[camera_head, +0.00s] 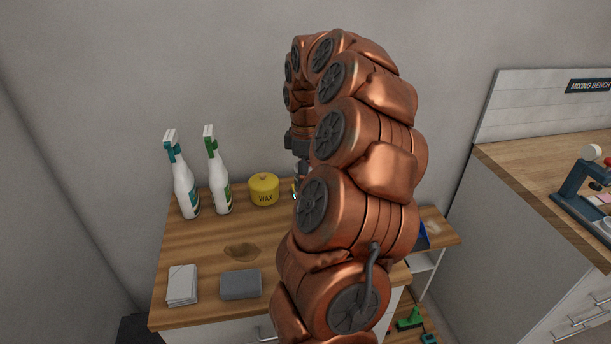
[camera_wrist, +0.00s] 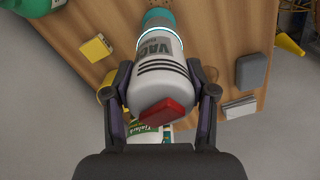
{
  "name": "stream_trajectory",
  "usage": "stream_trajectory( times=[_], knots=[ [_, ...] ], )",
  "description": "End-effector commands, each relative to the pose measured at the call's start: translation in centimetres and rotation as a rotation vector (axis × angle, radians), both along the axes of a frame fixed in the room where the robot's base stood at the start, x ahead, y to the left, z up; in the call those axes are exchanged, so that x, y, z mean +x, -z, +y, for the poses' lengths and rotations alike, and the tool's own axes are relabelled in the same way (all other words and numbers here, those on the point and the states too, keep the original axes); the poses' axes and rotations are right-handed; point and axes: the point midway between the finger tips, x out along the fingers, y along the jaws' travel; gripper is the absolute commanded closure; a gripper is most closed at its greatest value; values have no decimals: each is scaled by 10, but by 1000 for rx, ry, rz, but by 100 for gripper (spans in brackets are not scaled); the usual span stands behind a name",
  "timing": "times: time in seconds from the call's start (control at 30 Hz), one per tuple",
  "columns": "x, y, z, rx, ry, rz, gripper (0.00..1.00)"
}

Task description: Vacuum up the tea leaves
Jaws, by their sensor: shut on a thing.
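My gripper (camera_wrist: 160,85) is shut on a hand vacuum (camera_wrist: 158,62) marked "VAC", white with a teal front and a red part at the near end. The vacuum's teal end points away from the wrist, over the wooden counter top (camera_wrist: 205,25). In the head view my arm hides most of the gripper and the vacuum. I cannot make out tea leaves for certain; tiny specks show at the top edge of the wrist view, beyond the vacuum's front.
On the counter stand two spray bottles (camera_head: 186,185) (camera_head: 219,180), a yellow wax tin (camera_head: 264,190), a brown stain (camera_head: 241,251), a grey block (camera_head: 240,284) and white cloths (camera_head: 182,285). A mixing bench (camera_head: 535,170) is at right.

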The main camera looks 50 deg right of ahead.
Motion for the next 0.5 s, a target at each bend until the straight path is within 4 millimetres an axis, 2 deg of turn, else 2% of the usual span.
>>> stream_trajectory(
  times=[0.5],
  knots=[
    [-3, -1, -4, -1, 2, -2, 79]
  ],
)
